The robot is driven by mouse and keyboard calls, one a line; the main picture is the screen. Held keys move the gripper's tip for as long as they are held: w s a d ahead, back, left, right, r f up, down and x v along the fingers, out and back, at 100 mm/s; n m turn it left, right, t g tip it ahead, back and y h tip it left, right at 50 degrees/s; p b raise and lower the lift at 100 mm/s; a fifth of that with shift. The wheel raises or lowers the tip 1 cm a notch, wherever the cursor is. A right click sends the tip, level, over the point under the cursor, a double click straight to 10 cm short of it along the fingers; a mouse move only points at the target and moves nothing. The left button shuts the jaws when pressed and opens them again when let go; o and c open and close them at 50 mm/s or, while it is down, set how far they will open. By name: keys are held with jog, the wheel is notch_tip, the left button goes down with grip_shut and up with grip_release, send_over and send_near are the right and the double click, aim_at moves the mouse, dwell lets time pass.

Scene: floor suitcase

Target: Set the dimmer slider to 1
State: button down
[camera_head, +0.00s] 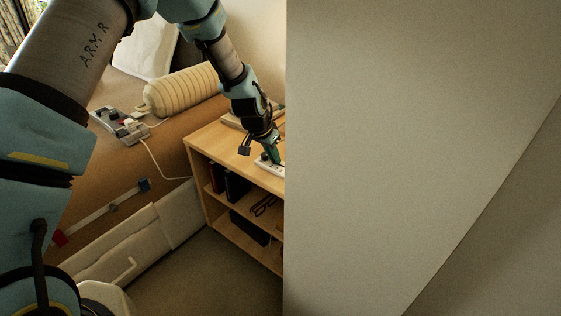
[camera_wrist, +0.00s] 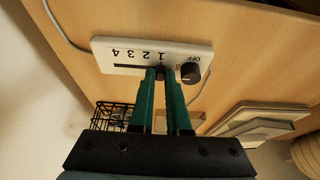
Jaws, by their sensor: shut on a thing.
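The white dimmer panel (camera_wrist: 105,58) lies on the wooden shelf top, seen upside down in the wrist view; its white edge also shows in the head view (camera_head: 262,166). It has a dark slot with a row of numbers, 4 at the left and 1 at the right. My gripper (camera_wrist: 160,73) has its green fingers on either side of the small dark slider knob (camera_wrist: 160,72), shut on it. In the head view my gripper (camera_head: 274,155) points down at the panel.
A round black knob (camera_wrist: 190,72) with an OFF mark stands close to the right finger. A wire basket (camera_wrist: 108,117) and framed items (camera_wrist: 260,113) lie nearby. A large pale wall (camera_head: 400,130) hides the shelf's right side in the head view.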

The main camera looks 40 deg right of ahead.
jog(key=shift+w, duration=0.3)
jog(key=c, duration=0.9)
grip_release()
jog(key=shift+a, duration=0.1)
